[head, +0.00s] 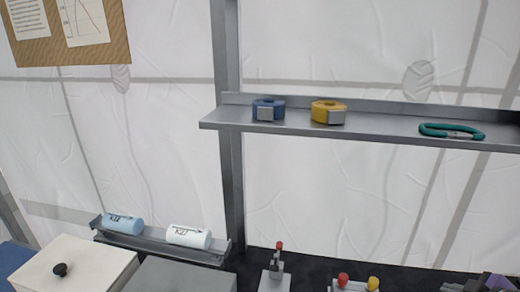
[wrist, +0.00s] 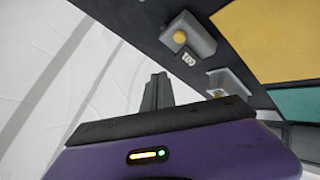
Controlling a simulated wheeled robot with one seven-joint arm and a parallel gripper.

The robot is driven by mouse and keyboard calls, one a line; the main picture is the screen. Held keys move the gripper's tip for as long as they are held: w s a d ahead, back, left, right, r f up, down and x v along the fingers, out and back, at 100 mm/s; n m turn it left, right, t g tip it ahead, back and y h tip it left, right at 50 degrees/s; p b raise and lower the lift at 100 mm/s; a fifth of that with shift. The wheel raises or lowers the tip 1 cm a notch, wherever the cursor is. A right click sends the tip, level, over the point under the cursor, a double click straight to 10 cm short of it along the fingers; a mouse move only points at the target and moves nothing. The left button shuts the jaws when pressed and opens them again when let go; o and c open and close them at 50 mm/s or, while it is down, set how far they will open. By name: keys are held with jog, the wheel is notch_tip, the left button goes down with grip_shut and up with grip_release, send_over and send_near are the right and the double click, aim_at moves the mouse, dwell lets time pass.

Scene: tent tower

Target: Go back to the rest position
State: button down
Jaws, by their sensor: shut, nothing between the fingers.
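My gripper (wrist: 157,92) shows in the wrist view as dark fingers close together above a purple body with a small lit indicator. The fingers are shut and nothing shows between them.
A grey shelf (head: 380,129) holds a blue tape roll (head: 268,109), a yellow one (head: 328,112) and a teal carabiner (head: 451,131). A lower rack (head: 165,243) holds two cylinders. Small devices with red and yellow knobs (head: 358,284) stand at the bottom.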

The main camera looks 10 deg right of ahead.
jog(key=w+d+r+m+t+h, duration=0.1)
jog(key=d+r+m+t+h, duration=0.15)
jog(key=d+r+m, duration=0.2)
jog(key=s+a+m+t+h+b, duration=0.1)
jog(key=s+a+m+t, duration=0.3)
jog(key=a, duration=0.8)
jog(key=s+a+m+t+h+b, duration=0.15)
jog(key=s+a, duration=0.45)
jog(key=a, duration=0.7)
jog(key=s+a+f+n+g+y, duration=0.1)
jog(key=s+a+f+n+y, duration=0.1)
jog(key=s+a, duration=0.5)
jog(key=s+a+f+n+g+y, duration=0.1)
jog(key=s+a+f+n+y, duration=0.1)
jog(key=s+a+y, duration=0.3)
jog(key=s+a, duration=0.2)
jog(key=s, duration=0.2)
jog(key=shift+a, duration=0.3)
jog(key=shift+s+d, duration=0.1)
